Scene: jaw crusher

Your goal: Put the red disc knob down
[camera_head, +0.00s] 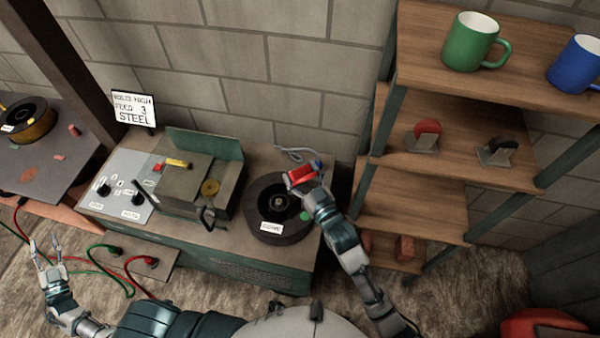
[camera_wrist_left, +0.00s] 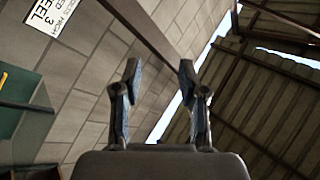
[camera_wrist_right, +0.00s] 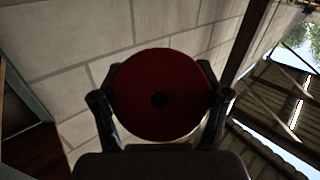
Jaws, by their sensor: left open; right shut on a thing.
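The red disc knob (camera_head: 301,175) is held in my right gripper (camera_head: 306,172), above the back right edge of the black spool on the bench. In the right wrist view the red disc knob (camera_wrist_right: 160,95) shows as a round dark red face with a small dark hole in its middle, between the two fingers. My left gripper (camera_head: 47,252) is open and empty at the lower left, apart from the bench; its two spread fingers also show in the left wrist view (camera_wrist_left: 160,95).
The black spool (camera_head: 266,226) with a white label lies on the bench (camera_head: 245,175), right of the control box (camera_head: 190,190). A wooden shelf (camera_head: 455,210) at the right holds a red-topped piece (camera_head: 427,130), a black-topped piece (camera_head: 497,151), a green mug (camera_head: 472,42) and a blue mug (camera_head: 577,63).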

